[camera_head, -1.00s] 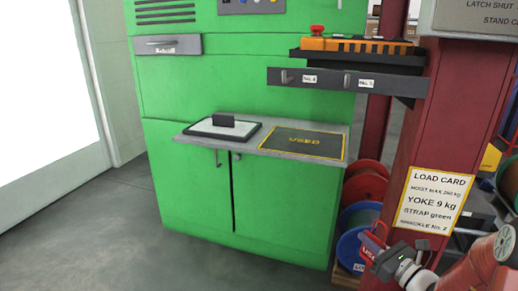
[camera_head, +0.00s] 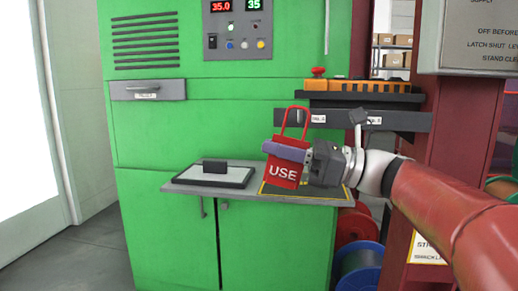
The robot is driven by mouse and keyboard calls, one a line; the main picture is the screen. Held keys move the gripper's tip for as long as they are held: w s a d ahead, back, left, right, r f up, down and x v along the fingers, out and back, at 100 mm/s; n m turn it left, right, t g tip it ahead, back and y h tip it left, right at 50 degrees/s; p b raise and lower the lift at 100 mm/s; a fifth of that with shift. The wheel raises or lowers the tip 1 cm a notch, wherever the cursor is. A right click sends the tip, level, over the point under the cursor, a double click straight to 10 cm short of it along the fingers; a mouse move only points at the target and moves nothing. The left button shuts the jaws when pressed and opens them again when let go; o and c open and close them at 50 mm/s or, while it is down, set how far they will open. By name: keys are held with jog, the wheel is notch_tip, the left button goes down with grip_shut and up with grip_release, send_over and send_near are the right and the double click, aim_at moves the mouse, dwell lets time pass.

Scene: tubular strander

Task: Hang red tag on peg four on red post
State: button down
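The red tag (camera_head: 284,172), marked "USE" in white with a red loop on top, is held upright in front of the green cabinet. My gripper (camera_head: 296,155) is shut on the red tag, reaching in from the right. The dark peg bar (camera_head: 400,121) sticks out left from the red post (camera_head: 456,112). It bears two small white labels, too small to read surely. The tag's loop overlaps the bar's left end in the picture; I cannot tell the depth between them. The pegs are partly hidden by my gripper and hard to make out.
A grey shelf (camera_head: 253,190) with a black-framed tray (camera_head: 212,174) and a yellow-edged mat (camera_head: 268,190) lies below the tag. An orange block (camera_head: 350,86) with a red knob sits above the bar. Spools (camera_head: 358,262) stand below.

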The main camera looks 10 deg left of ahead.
jog(key=shift+a+r, duration=0.15)
jog(key=w+f+p, duration=0.2)
jog(key=w, duration=0.9)
jog(key=shift+w+d+f+p, duration=0.15)
jog(key=shift+d+f+p, duration=0.15)
jog(key=shift+f+p, duration=0.1)
dwell(0.8)
dwell(0.5)
jog(key=c, duration=1.6)
grip_release()
